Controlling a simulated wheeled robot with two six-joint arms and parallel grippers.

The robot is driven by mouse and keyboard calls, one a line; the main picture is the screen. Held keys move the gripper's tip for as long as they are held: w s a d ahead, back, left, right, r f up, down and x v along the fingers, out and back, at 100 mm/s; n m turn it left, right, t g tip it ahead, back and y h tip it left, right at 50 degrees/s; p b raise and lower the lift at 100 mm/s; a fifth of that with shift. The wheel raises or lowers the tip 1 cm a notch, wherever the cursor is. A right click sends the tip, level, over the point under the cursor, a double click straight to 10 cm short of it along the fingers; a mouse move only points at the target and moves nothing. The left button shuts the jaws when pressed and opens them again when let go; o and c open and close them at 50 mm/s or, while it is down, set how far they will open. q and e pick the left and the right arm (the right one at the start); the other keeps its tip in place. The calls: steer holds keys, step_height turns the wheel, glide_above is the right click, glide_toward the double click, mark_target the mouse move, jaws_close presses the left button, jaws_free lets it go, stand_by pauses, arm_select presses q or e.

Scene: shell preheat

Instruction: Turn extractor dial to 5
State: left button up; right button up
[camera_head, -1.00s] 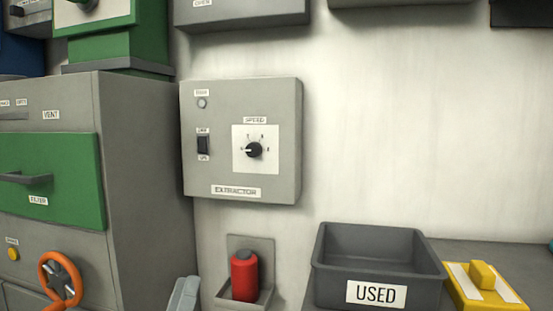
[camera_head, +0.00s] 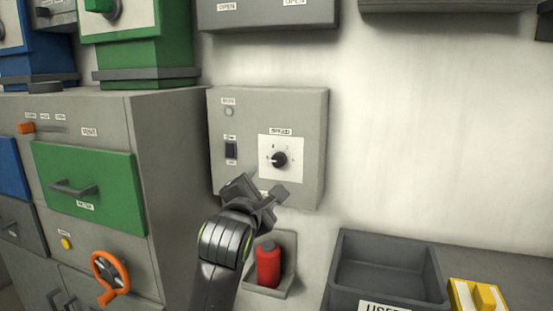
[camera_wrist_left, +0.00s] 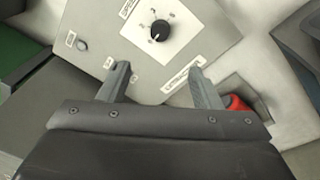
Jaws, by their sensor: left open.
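The extractor box (camera_head: 315,110) is a grey panel on the wall, with a black rocker switch (camera_head: 231,150) on its left side. The dial also shows in the left wrist view (camera_wrist_left: 159,30), ahead of the fingers. My left gripper (camera_head: 262,190) is open and empty, just below the dial and apart from it in the picture. It hides part of the extractor name label. My right gripper is out of view.
A grey cabinet with a green drawer (camera_head: 90,187) and an orange handwheel (camera_head: 110,275) stands at the left. A red cylinder (camera_head: 268,265) sits in a wall holder below the box. A dark bin (camera_head: 390,243) and a yellow block (camera_head: 480,296) are at lower right. The wall right of the box is clear.

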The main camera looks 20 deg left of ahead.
mark_target(278, 162)
arm_select(q)
steer(key=w, duration=0.5)
steer(key=w+a, duration=0.1)
steer(key=w, duration=1)
steer(key=shift+w+a+p, duration=0.2)
steer(key=shift+w+p, duration=0.05)
steer(key=shift+p, duration=0.15)
steer(key=c, duration=1)
